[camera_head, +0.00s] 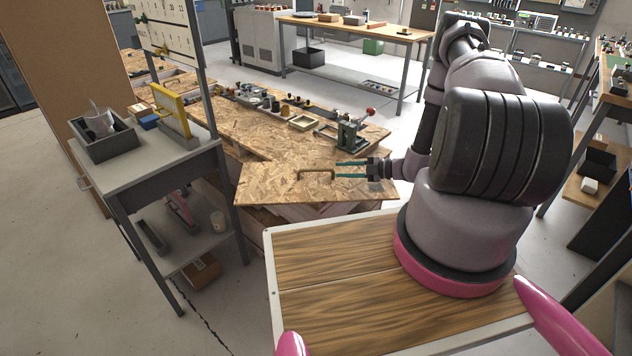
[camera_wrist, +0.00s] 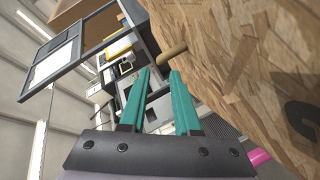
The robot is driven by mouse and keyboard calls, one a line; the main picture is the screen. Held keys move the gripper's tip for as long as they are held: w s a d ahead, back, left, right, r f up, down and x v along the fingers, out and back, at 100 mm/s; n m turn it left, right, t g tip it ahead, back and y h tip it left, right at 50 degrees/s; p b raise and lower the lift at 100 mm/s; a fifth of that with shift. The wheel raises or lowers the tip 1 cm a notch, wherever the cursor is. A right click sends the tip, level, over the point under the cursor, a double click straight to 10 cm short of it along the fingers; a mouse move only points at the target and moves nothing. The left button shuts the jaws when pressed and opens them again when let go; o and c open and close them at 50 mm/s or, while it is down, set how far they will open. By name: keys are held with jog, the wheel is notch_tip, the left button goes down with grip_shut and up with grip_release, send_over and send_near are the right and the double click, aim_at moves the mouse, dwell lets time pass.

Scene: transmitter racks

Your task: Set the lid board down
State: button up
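The lid board (camera_head: 270,187) is a flat sheet of pressed wood-chip with a wooden bar handle (camera_head: 315,171) on top. It lies about level over a wooden crate (camera_head: 310,212), in front of the larger chipboard surface; whether it sits fully flush is unclear. My gripper (camera_head: 338,170) has two teal fingers, spread apart with nothing between them, at the right end of the handle. In the wrist view the fingertips (camera_wrist: 160,74) are apart, with the handle (camera_wrist: 172,50) just beyond them. The board (camera_wrist: 235,60) fills the right side there.
The chipboard bench (camera_head: 255,135) behind holds several small parts and a green press (camera_head: 350,133) with a red knob. A grey side table (camera_head: 160,165) with a dark bin (camera_head: 103,140) stands close on the left. Open floor (camera_head: 330,85) lies beyond the bench.

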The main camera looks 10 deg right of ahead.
aim_at(322, 169)
jog(key=x, duration=0.9)
jog(key=shift+s+a, duration=0.1)
jog(key=shift+a, duration=0.25)
grip_shut()
jog(key=shift+r, duration=0.1)
dwell(0.9)
